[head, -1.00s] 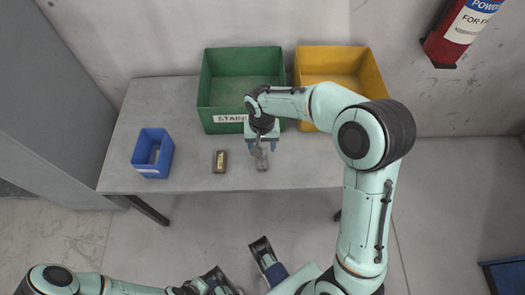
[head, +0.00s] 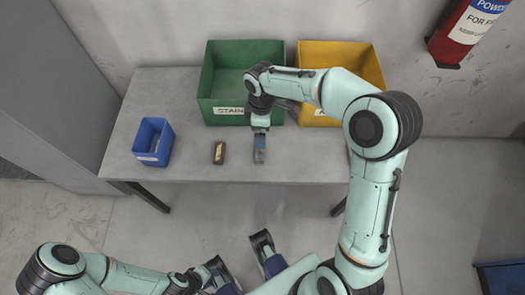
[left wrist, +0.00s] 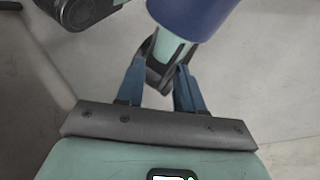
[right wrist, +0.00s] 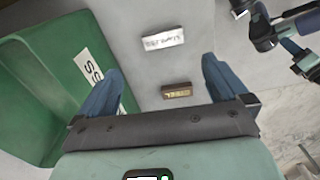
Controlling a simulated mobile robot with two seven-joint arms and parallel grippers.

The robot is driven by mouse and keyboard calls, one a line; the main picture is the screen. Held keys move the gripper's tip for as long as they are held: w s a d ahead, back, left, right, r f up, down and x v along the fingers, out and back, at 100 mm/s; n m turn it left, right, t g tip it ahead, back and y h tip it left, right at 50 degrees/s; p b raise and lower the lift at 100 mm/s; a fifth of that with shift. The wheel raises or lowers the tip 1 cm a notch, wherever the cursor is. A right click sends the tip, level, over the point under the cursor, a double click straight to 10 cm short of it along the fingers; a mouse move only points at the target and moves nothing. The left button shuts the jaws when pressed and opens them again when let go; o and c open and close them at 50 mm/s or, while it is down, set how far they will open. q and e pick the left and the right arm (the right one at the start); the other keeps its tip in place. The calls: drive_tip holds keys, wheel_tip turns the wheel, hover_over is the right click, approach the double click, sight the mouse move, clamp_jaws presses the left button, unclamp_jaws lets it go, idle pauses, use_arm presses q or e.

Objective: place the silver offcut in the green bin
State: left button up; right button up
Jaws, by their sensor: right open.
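The silver offcut (head: 259,157), a small grey block, lies near the table's front edge, partly hidden by my right gripper (head: 260,143). In the right wrist view my right gripper (right wrist: 164,84) is open and empty, with a gold-labelled block (right wrist: 177,90) between its fingers; a shiny pale block (right wrist: 162,40) lies beyond. The blocks' colours differ between views. The green bin (head: 222,108), labelled and open, stands at the back; it also shows in the right wrist view (right wrist: 35,95). My left gripper (left wrist: 158,80) is open and empty, low in front of the table.
A brown block with a gold label (head: 219,153) lies left of the silver offcut. A small blue bin (head: 153,142) stands at the table's left. A yellow bin (head: 362,68) stands right of the green one. A fire extinguisher (head: 468,30) hangs at upper right. The table's (head: 190,172) front strip is clear.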

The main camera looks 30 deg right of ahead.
sight(259, 151)
drive_tip(key=shift+n, duration=0.4)
wheel_tip(259, 151, down, 8)
drive_tip(key=shift+b, duration=0.85)
drive_tip(key=shift+a+f+b, duration=0.25)
drive_tip(key=shift+f+b, duration=0.1)
drive_tip(key=shift+f, duration=1.05)
drive_tip(key=shift+a+f+b, duration=0.2)
drive_tip(key=shift+f+b, duration=0.15)
drive_tip(key=shift+f, duration=1)
use_arm(q)
drive_tip(key=shift+t, duration=0.5)
drive_tip(key=w+f, duration=0.1)
drive_tip(key=w+a+f, duration=0.1)
drive_tip(key=w+f, duration=0.1)
drive_tip(key=shift+a+f, duration=0.1)
drive_tip(key=shift+f, duration=0.05)
use_arm(e)
drive_tip(key=shift+c, duration=0.3)
